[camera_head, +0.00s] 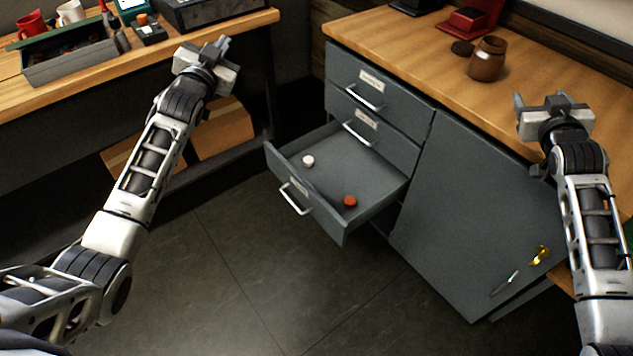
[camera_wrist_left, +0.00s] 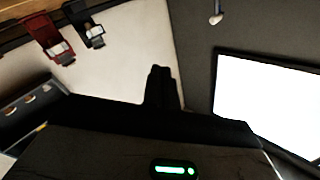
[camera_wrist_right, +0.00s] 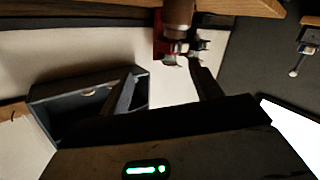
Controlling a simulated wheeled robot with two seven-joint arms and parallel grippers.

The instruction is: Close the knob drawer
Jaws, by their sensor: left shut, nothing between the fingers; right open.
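The knob drawer (camera_head: 330,185) is the lowest of three grey drawers and stands pulled far out of the cabinet. A white knob (camera_head: 308,161) and an orange-red knob (camera_head: 350,201) lie inside it. Its silver handle (camera_head: 296,199) is on the front panel. My left gripper (camera_head: 222,44) is shut and empty, up by the left bench edge, apart from the drawer. Its fingers also show in the left wrist view (camera_wrist_left: 160,85). My right gripper (camera_head: 545,99) is open and empty over the right counter. Its spread fingers show in the right wrist view (camera_wrist_right: 165,90).
Two closed drawers (camera_head: 380,92) sit above the open one. A cabinet door (camera_head: 465,210) with a key in it is to the right. A brown cup (camera_head: 487,60) stands on the wooden counter (camera_head: 400,40). Cardboard boxes (camera_head: 222,130) sit under the left bench. The floor (camera_head: 230,270) before the drawer is clear.

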